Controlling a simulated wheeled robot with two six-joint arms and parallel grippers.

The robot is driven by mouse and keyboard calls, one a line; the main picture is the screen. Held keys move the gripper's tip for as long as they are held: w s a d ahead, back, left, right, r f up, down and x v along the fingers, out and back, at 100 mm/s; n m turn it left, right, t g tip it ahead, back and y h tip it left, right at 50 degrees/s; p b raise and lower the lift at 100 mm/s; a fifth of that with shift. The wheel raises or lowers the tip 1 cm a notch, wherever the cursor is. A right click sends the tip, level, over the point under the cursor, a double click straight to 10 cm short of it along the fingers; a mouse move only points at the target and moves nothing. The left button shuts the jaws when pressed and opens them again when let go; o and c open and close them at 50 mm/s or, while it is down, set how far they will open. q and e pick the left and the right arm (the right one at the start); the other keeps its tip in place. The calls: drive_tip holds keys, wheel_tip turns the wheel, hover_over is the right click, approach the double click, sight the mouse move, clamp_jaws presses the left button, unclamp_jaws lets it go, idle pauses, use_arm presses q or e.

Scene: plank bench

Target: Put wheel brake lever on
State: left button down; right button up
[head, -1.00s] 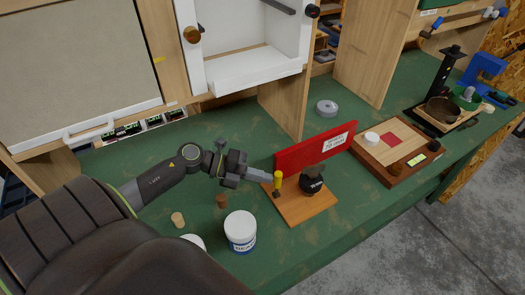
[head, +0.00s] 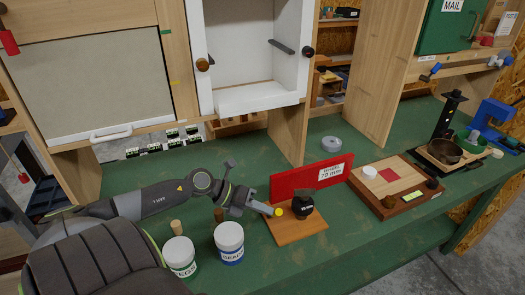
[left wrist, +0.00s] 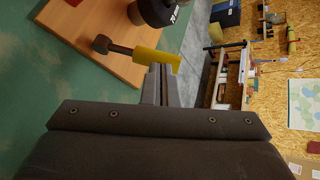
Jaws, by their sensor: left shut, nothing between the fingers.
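The wheel brake lever, with a yellow handle (head: 279,211), is on a wooden board (head: 288,238) beside a black caster-like wheel (head: 303,203). In the left wrist view the yellow handle (left wrist: 152,56) extends from a dark rod with a round end (left wrist: 102,44), lying low over the board. My left gripper (head: 268,209) is shut and empty, with its tips at the handle's free end. In the left wrist view its fingertips (left wrist: 160,78) meet or nearly meet the handle; contact is not certain. My right gripper is not in view.
A red panel (head: 290,186) with a white label stands behind the wheel. A grey disc (head: 329,144) lies behind on the green bench.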

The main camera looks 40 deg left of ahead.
use_arm(q)
drive_tip(key=shift+s+d+f, duration=0.1)
drive_tip(key=shift+d+f, duration=0.15)
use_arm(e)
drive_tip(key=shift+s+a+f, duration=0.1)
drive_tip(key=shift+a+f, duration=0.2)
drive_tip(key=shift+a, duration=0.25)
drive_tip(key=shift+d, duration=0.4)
use_arm(q)
drive_tip(key=shift+w+a+f+b, duration=0.25)
drive_tip(key=shift+w+a+b, duration=0.05)
drive_tip(key=shift+a+b, duration=0.4)
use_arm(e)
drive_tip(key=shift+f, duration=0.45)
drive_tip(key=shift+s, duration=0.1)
